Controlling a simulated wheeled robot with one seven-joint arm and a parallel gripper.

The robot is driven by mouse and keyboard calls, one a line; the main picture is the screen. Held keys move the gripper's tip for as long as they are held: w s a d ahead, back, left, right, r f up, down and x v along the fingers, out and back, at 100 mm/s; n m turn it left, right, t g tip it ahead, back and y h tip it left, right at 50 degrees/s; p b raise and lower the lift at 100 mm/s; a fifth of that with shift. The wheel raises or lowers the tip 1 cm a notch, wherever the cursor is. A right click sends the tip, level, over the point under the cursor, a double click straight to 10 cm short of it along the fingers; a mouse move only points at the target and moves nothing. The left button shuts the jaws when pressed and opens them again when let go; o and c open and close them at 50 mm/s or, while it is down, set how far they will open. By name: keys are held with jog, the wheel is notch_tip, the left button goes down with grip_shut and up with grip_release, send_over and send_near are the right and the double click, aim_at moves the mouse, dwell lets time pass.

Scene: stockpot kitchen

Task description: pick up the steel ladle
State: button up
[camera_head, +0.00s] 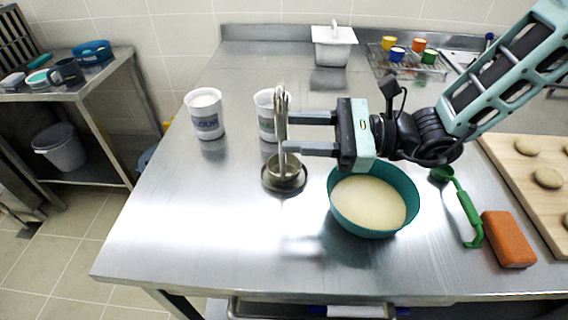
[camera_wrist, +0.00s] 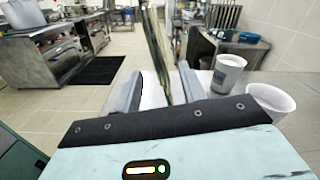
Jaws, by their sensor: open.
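The steel ladle (camera_head: 282,125) stands upright on the steel table, its handle rising from a round metal cup over a dark round base (camera_head: 284,185). Cup and ladle bowl are hard to tell apart. My gripper (camera_head: 289,132) is open and level, reaching in from the right with its fingertips at the handle's height. In the wrist view the thin upright ladle handle (camera_wrist: 156,45) shows between the two spread fingers (camera_wrist: 162,85). I cannot tell whether either finger touches it.
A teal bowl of pale batter (camera_head: 368,203) sits below my wrist. White tubs stand behind (camera_head: 267,125) and to the left (camera_head: 206,120). A green ladle (camera_head: 467,208), an orange sponge (camera_head: 508,239) and a wooden board (camera_head: 520,165) lie right. The table's front left is clear.

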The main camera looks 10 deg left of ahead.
aim_at(277, 128)
jog(key=a, duration=0.2)
jog(key=a+p, duration=0.1)
jog(key=shift+a+r, duration=0.25)
jog(key=shift+a, duration=0.15)
jog(key=shift+a+f, duration=0.1)
jog(key=shift+a, duration=0.5)
grip_shut()
